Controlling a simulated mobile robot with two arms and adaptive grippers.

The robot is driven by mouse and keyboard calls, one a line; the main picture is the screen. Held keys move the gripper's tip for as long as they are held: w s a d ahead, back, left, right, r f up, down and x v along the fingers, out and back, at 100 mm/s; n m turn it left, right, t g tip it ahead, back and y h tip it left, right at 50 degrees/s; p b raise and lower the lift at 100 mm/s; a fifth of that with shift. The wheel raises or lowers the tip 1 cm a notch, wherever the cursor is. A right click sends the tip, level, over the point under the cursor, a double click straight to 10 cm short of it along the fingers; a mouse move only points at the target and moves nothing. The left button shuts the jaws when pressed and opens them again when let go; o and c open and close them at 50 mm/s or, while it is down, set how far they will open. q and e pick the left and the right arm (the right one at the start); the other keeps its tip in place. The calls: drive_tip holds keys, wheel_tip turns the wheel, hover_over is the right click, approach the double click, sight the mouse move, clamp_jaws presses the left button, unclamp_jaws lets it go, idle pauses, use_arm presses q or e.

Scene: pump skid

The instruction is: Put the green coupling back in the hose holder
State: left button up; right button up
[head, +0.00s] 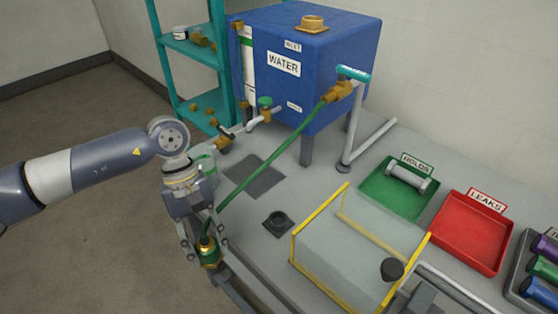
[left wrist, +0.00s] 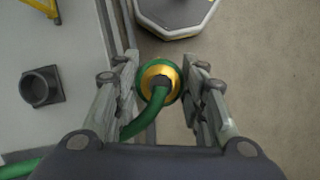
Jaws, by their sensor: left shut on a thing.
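The green coupling (head: 208,252), with a brass collar, is held upright between the fingers of my left gripper (head: 205,245), at the skid's near left edge. In the left wrist view the coupling (left wrist: 160,80) sits between the two fingers of my left gripper (left wrist: 158,85), with the green hose running off its end. The hose (head: 258,164) stretches up to a brass fitting by the blue tank. A dark round socket on a square base, which looks like the hose holder (head: 278,222), stands empty on the grey deck, right of the gripper; it also shows in the left wrist view (left wrist: 41,86). My right gripper is not seen.
The blue water tank (head: 320,65) stands at the back. A clear box with yellow edges (head: 345,255) is right of the holder. A green tray (head: 385,198) and a red tray (head: 470,240) lie farther right. A dark flat plate (head: 257,177) lies behind the holder.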

use_arm(q)
drive_tip(key=w+d+r+n+t+h+p, duration=0.1)
drive_tip(key=w+d+r+n+t+p, duration=0.3)
drive_tip(key=d+n, duration=0.4)
drive_tip(key=w+d+r+n+t+h+p, duration=0.1)
drive_tip(key=w+d+r+n+t+p, duration=0.25)
drive_tip(key=w+d+n+p, duration=0.55)
drive_tip(key=shift+s+a+f+n+g+b, duration=0.15)
drive_tip(key=shift+s+a+f+n+b, duration=0.2)
drive_tip(key=shift+f+b, duration=0.5)
drive_tip(key=shift+s+a+f+n+g+b, duration=0.15)
drive_tip(key=shift+s+a+f+n+b, duration=0.2)
drive_tip(key=shift+f+b, duration=0.45)
drive_tip(key=shift+s+a+f+n+g+b, duration=0.15)
drive_tip(key=shift+s+a+f+n+b, duration=0.2)
drive_tip(key=shift+f+b, duration=0.5)
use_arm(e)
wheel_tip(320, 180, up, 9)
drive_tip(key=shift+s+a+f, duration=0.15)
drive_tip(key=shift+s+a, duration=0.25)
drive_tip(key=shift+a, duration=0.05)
use_arm(q)
drive_tip(key=shift+r, duration=0.1)
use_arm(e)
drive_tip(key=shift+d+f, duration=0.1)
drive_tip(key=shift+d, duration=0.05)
